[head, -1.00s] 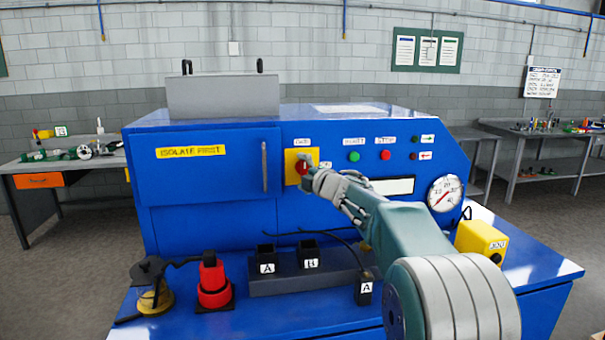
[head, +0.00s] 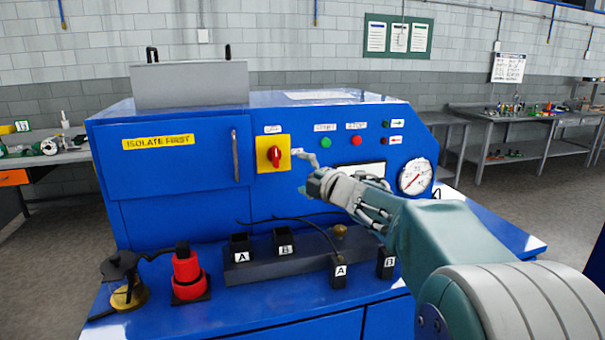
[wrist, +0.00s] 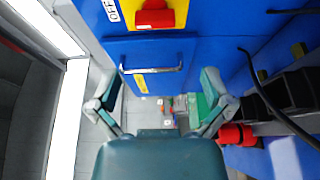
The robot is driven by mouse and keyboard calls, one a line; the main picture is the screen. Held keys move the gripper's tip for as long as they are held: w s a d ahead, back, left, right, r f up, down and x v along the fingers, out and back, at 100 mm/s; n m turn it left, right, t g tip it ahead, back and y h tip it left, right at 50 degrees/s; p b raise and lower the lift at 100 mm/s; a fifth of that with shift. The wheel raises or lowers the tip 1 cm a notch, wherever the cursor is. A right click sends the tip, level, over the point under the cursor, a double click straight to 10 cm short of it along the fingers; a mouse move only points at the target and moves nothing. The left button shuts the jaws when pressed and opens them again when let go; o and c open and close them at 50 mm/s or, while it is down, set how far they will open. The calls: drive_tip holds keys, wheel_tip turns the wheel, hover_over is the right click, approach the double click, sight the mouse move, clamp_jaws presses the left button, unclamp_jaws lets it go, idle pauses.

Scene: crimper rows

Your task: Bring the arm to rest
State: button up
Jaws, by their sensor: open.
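My gripper (head: 312,176) is open and empty in front of the blue machine (head: 160,205). In the head view its fingers stand to the right of and below the red rotary switch (head: 275,157) on its yellow plate, apart from it. In the wrist view my two fingers (wrist: 160,98) are spread wide with nothing between them. The red switch also shows at the top of the wrist view (wrist: 155,14). My forearm reaches in from the lower right and hides part of the bench top and the panel.
A red and black lockout-like piece (head: 187,272) and a brass-based black part (head: 128,292) stand on the bench. Black blocks marked A (head: 240,248) and B (head: 285,243) sit on a dark rail. A round gauge (head: 415,177) is on the right. Open floor lies beyond.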

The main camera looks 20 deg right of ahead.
drive_tip(key=s+d+f+m+g+h, duration=0.2)
drive_tip(key=s+d+m+h, duration=0.1)
drive_tip(key=s+m+h, duration=0.9)
drive_tip(key=s+a+f+m+g+y, duration=0.2)
drive_tip(key=s+f, duration=0.5)
drive_tip(key=s, duration=0.5)
drive_tip(key=s+a+f+m+g+y, duration=0.3)
drive_tip(key=s+a+f+m+g, duration=0.2)
drive_tip(key=s, duration=0.8)
wheel_tip(320, 180, down, 3)
drive_tip(key=m+g, duration=0.1)
drive_tip(key=m, duration=0.2)
drive_tip(key=shift+m+g, duration=0.3)
drive_tip(key=shift+g, duration=0.1)
